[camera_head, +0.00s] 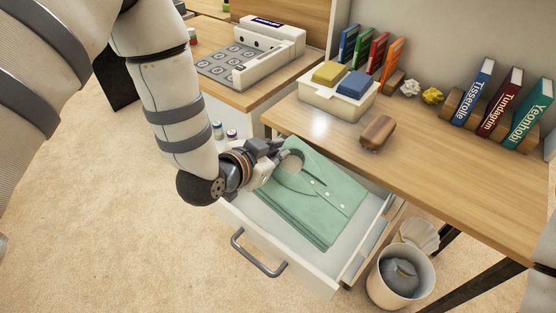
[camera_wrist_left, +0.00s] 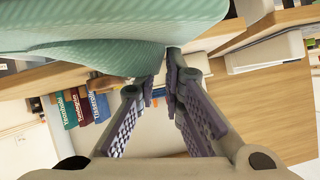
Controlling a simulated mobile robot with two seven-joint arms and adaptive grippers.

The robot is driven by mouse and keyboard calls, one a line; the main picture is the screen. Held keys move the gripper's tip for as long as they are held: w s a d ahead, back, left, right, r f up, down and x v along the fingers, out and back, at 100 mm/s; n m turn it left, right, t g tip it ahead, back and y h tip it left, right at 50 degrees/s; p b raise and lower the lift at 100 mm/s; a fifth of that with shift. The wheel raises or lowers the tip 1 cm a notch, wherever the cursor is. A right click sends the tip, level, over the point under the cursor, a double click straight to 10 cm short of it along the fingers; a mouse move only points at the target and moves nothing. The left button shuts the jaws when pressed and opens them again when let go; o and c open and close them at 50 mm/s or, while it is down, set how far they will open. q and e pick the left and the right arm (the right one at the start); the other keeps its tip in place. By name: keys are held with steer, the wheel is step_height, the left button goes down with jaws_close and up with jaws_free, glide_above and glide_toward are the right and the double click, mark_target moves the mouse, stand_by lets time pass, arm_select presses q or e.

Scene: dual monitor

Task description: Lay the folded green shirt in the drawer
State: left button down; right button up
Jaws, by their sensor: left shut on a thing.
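The folded green shirt (camera_head: 318,207) is flat and shows its collar and buttons. It is over the open white drawer (camera_head: 290,267), within its walls; I cannot tell whether it rests fully on the bottom. My left gripper (camera_head: 287,160) is at the collar end of the shirt, shut on its edge. In the left wrist view the shirt (camera_wrist_left: 110,32) fills the top, and the fingers of the left gripper (camera_wrist_left: 160,85) meet its edge. The fingertips are partly hidden by the cloth. My right gripper is not in view.
A wooden desk (camera_head: 460,190) is above and behind the drawer, with a brown block (camera_head: 377,132), a sponge tray (camera_head: 335,98) and books (camera_head: 500,110). A waste bin (camera_head: 400,280) stands right of the drawer. A calculator-like machine (camera_head: 255,55) is at the back left.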

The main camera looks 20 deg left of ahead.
arm_select(q)
steer(key=shift+w+a+f+b, duration=0.1)
steer(key=shift+f+b, duration=0.1)
steer(key=shift+f, duration=0.75)
steer(key=shift+w+a+f+b, duration=0.1)
steer(key=shift+f+b, duration=0.05)
steer(key=shift+f, duration=0.8)
steer(key=c, duration=1.7)
jaws_free()
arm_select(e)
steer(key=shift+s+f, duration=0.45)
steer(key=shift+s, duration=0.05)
arm_select(q)
steer(key=shift+r, duration=0.15)
